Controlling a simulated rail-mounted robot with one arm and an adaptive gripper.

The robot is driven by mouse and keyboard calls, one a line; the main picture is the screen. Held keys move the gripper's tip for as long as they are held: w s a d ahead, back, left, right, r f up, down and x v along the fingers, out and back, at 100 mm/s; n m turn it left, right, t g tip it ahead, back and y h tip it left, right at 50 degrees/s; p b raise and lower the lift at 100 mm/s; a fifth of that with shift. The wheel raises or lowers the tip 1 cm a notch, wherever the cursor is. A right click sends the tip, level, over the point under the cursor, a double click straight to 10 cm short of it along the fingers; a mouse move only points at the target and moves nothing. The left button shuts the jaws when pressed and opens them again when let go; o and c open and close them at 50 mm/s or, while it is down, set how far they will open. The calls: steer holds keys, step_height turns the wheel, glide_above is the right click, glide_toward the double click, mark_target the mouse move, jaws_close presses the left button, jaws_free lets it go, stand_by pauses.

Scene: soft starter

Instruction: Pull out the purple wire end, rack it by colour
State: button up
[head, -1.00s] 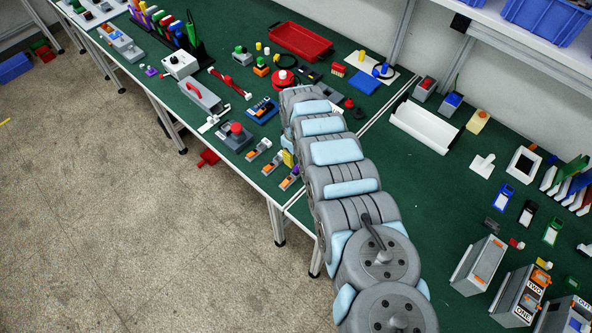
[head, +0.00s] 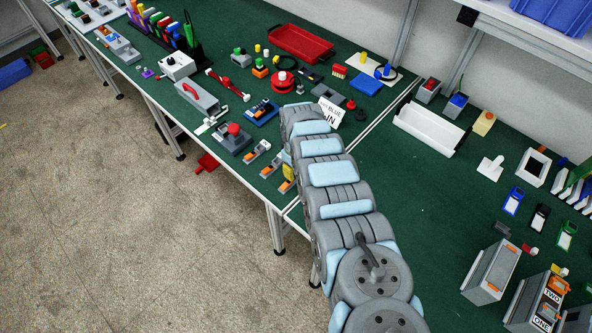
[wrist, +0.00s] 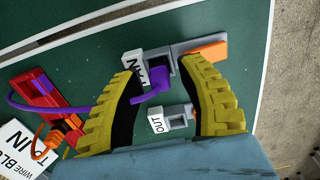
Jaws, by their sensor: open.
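The purple wire end (wrist: 152,93) meets a grey terminal block (wrist: 190,50) with an orange part and a label reading IN. The wire curves left towards a red block (wrist: 45,95). My gripper (wrist: 159,65) is open, its yellow ridged fingers on either side of the purple end. I see a gap on both sides and cannot tell any contact. A smaller grey block (wrist: 180,118) labelled OUT lies between the fingers, nearer the palm. In the head view, my arm hides most of the gripper; a yellow finger (head: 288,172) shows near the table's front edge.
A sign (head: 330,110) reading BLUE and IN stands right of my arm. Small orange-and-grey blocks (head: 258,152) and a red-button box (head: 234,133) lie left of the gripper. A dark rack (head: 200,52) with coloured items stands further back left.

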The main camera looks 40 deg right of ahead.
jaws_close()
steer(key=shift+r+p, duration=1.75)
steer(key=shift+p, duration=0.05)
stand_by(0.3)
